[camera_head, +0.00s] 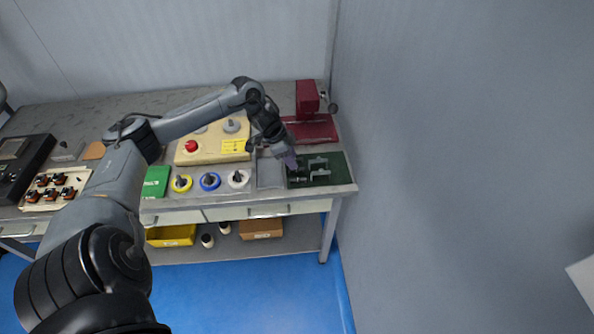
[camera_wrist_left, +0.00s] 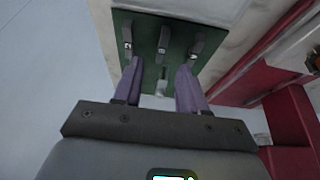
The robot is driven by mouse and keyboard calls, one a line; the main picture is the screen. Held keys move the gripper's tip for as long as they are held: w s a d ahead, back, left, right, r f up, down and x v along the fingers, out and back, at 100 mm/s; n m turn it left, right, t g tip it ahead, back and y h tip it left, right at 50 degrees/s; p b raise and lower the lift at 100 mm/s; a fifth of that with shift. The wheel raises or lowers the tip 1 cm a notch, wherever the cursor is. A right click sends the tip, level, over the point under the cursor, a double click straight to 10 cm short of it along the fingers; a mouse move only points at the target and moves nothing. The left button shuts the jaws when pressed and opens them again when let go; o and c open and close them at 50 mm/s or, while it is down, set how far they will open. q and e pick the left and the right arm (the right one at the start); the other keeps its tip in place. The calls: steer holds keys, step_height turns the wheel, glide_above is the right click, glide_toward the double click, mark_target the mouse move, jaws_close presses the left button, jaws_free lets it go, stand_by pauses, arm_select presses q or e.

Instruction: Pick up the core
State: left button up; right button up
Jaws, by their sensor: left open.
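Several grey pieces that look like cores stand on a green board (camera_head: 340,160) at the right end of the bench. One grey piece (camera_head: 319,173) shows to the right of my left gripper. In the left wrist view the dark grey pieces stand in a row across the board (camera_wrist_left: 121,17), with a middle one (camera_wrist_left: 163,42). A paler grey part (camera_wrist_left: 161,88) lies between the finger lines. My left gripper (camera_head: 291,165) is open over the board's left part, its purple fingers (camera_wrist_left: 160,72) apart with nothing clearly held. I cannot tell whether they touch anything. My right gripper is out of view.
A dark red press-like machine (camera_head: 308,100) stands behind the board. A grey tray (camera_head: 270,174) lies left of it, then spools (camera_head: 238,178) and a beige panel with a red button (camera_head: 191,146). A wall rises close on the right.

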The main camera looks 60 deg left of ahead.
mark_target(299, 169)
arm_select(q)
steer(key=shift+b+x, duration=0.65)
steer(key=shift+x, duration=1.95)
jaws_close()
